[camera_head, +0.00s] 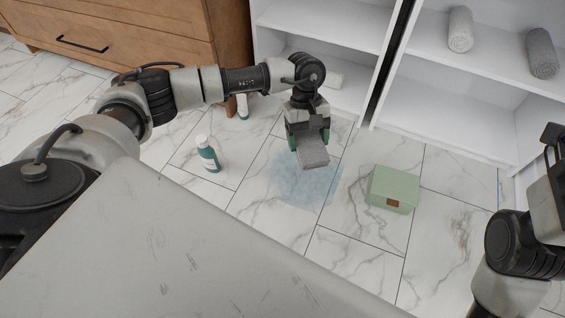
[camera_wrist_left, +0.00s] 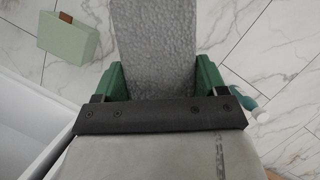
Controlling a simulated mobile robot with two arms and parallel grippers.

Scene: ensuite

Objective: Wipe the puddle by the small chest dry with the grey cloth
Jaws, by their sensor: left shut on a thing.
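The grey cloth (camera_head: 314,156) is held in my left gripper (camera_head: 309,148), which is shut on it. In the left wrist view the cloth (camera_wrist_left: 154,45) lies between the green fingers of the gripper (camera_wrist_left: 154,82). The puddle (camera_head: 300,186) is a bluish wet patch on the marble floor, below and around the cloth in the head view. I cannot tell whether the cloth touches the floor. The small chest (camera_head: 393,189) is pale green with a brown clasp and stands right of the puddle. It also shows in the left wrist view (camera_wrist_left: 72,42). My right gripper is not clearly in view; part of my right arm shows at the right edge.
Another bottle (camera_head: 242,106) stands by the wooden drawer unit (camera_head: 130,30). White shelves (camera_head: 450,95) with rolled towels (camera_head: 460,29) line the back. Floor in front of the chest is clear.

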